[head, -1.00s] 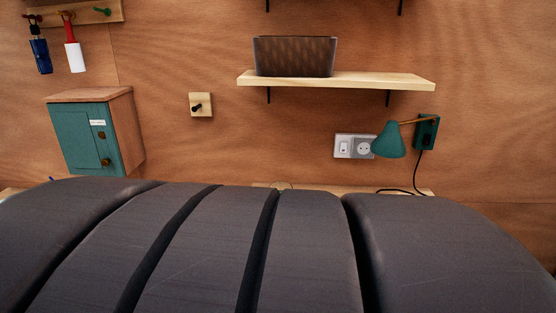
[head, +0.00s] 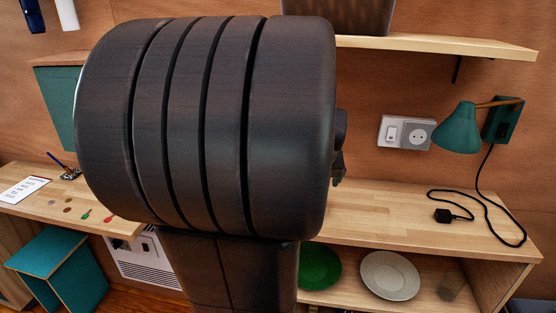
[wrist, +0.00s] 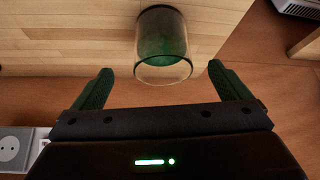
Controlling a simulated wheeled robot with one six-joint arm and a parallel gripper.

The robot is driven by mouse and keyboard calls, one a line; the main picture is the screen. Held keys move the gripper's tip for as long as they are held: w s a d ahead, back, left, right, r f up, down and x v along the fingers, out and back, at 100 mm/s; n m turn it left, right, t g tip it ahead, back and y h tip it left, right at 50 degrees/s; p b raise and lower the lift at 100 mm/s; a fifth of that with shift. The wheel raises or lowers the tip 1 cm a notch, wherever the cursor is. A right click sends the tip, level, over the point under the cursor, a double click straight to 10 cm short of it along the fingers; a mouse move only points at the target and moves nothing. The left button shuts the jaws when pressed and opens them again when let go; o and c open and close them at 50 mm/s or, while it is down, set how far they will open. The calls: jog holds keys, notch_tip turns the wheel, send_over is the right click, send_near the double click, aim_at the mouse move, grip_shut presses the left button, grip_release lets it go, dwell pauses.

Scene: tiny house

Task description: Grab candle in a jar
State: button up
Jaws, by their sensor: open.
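The candle in a jar (wrist: 162,40) shows in the wrist view as a clear glass with a green body inside, standing on the light wooden desktop (wrist: 70,38). My gripper (wrist: 160,68) is open, with one green finger on each side below the jar in the picture. The jar's near rim lies about level with the fingertips, between them; I see no contact. In the head view my arm hides the jar and nearly all of the gripper.
In the head view, a teal lamp (head: 458,130), a black cable with plug (head: 443,215) and a wall socket (head: 418,134) are right of my arm. A shelf (head: 440,45) hangs above.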

jog(key=shift+x, duration=3.5)
jog(key=shift+a+r, duration=0.1)
jog(key=shift+a, duration=0.05)
jog(key=c, duration=1.3)
jog(key=shift+w, duration=0.1)
jog(key=shift+c, duration=0.3)
jog(key=shift+r, duration=0.1)
